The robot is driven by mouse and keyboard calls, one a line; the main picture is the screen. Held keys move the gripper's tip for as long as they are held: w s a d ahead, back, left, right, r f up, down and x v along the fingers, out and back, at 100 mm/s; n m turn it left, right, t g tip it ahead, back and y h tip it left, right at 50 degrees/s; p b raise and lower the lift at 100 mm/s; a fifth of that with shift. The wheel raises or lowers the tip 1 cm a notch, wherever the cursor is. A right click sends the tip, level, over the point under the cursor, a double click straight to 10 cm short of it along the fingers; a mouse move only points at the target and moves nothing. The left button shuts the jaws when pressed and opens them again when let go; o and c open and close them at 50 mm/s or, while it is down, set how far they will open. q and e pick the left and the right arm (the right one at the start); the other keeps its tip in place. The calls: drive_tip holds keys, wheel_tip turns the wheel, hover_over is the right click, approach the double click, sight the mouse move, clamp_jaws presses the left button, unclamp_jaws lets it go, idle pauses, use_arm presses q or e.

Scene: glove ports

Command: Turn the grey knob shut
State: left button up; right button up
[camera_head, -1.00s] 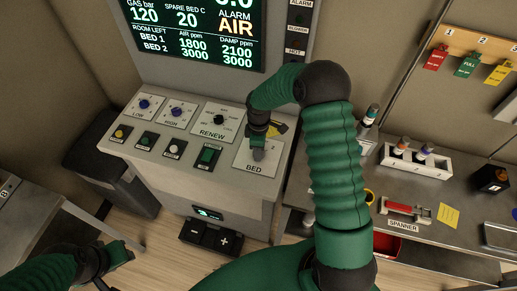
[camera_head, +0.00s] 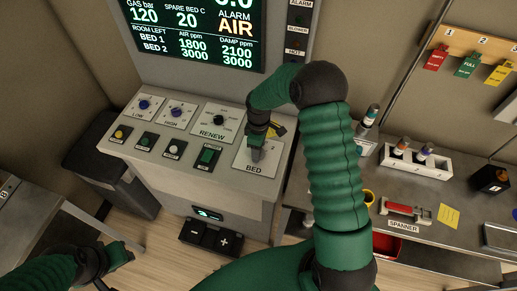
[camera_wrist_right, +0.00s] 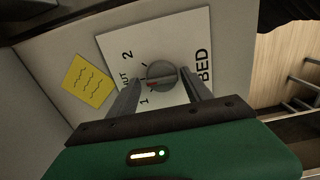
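The grey knob (camera_wrist_right: 162,75) sits on a white plate (camera_wrist_right: 112,40) marked BED, 1, 2 and a partly hidden word ending in UT. In the right wrist view its red mark points towards the 1 side. My right gripper (camera_wrist_right: 160,88) is open, with one finger on each side of the knob; I cannot tell whether they touch it. In the head view my right gripper (camera_head: 257,150) is over the BED plate (camera_head: 248,163) and hides much of the knob. My left gripper (camera_head: 120,257) is low at the left, away from the panel; its fingers are too small to read.
The panel also bears LOW, HIGH and RENEW (camera_head: 213,133) knobs and several buttons. A yellow note (camera_wrist_right: 88,80) lies beside the BED plate. A screen (camera_head: 195,30) stands behind. A bench with a spanner (camera_head: 405,210) and a white rack (camera_head: 415,162) is at right.

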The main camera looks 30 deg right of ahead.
drive_tip(key=shift+o, duration=0.2)
drive_tip(key=shift+f, duration=0.1)
wheel_tip(320, 180, up, 17)
drive_tip(key=b, duration=0.2)
drive_tip(key=shift+f, duration=0.15)
drive_tip(key=s+a+f+m+t+b, duration=0.1)
drive_tip(key=s+a+f+m, duration=0.3)
drive_tip(key=s, duration=0.4)
drive_tip(key=s+a+f+m+t+b, duration=0.1)
drive_tip(key=s+a+f+m+b, duration=0.2)
drive_tip(key=s+a+f, duration=0.3)
drive_tip(key=shift+s+a+f+m+t, duration=0.3)
drive_tip(key=shift+s+a+m, duration=0.25)
drive_tip(key=shift+s, duration=0.4)
